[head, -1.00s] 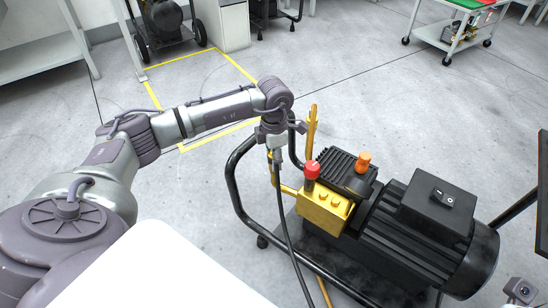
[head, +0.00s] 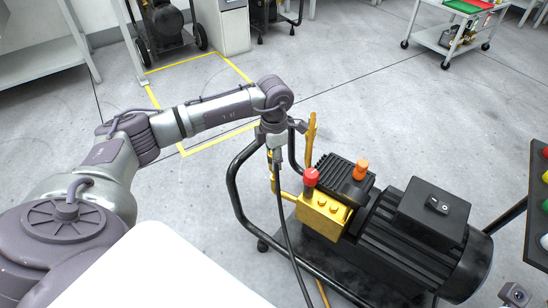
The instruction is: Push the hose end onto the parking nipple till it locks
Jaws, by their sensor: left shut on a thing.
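My left gripper (head: 273,148) is at the left end of the pressure washer (head: 420,235), pointing down over the black frame. It is shut on the hose end, which is mostly hidden by the fingers. The black hose (head: 284,215) hangs down from it past the frame. The parking nipple cannot be made out; the gripper covers that spot, and I cannot tell whether hose end and nipple touch. A yellow bracket or pipe (head: 286,195) runs from the brass pump block (head: 322,214) to just below the gripper.
A red knob (head: 311,177) and an orange cap (head: 361,170) stand up on the pump. A yellow upright piece (head: 311,140) rises right beside the gripper. The black tube frame (head: 235,190) surrounds the washer. A trolley (head: 455,35) stands far back.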

